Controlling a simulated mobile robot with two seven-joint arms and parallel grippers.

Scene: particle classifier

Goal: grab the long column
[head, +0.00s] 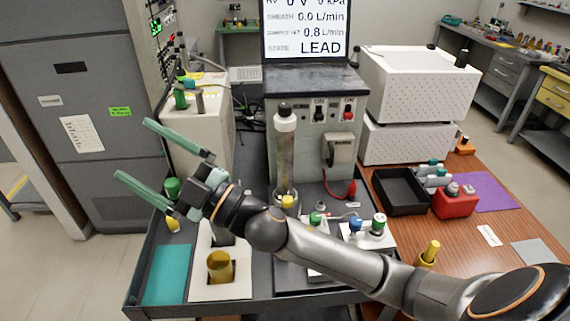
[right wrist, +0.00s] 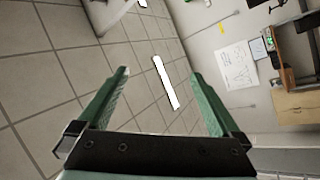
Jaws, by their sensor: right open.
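A tall clear column (head: 284,155) with a white collar and a black cap stands upright in front of the grey instrument cabinet in the head view. A yellow fitting is near its foot. My right gripper (head: 133,148) has green fingers spread apart and empty. It is left of the column, clear of it, and points left. In the right wrist view the open fingers (right wrist: 160,73) frame only floor and wall; the column is not in that view. My right forearm crosses below the column and hides part of the bench. My left gripper is in neither view.
A white stand with an amber cylinder (head: 220,266) and a teal mat (head: 168,271) are on the dark cart. Small bottles (head: 379,222) stand right of the column. A black tray (head: 400,190) and red box (head: 455,203) lie farther right. A screen (head: 305,28) stands behind.

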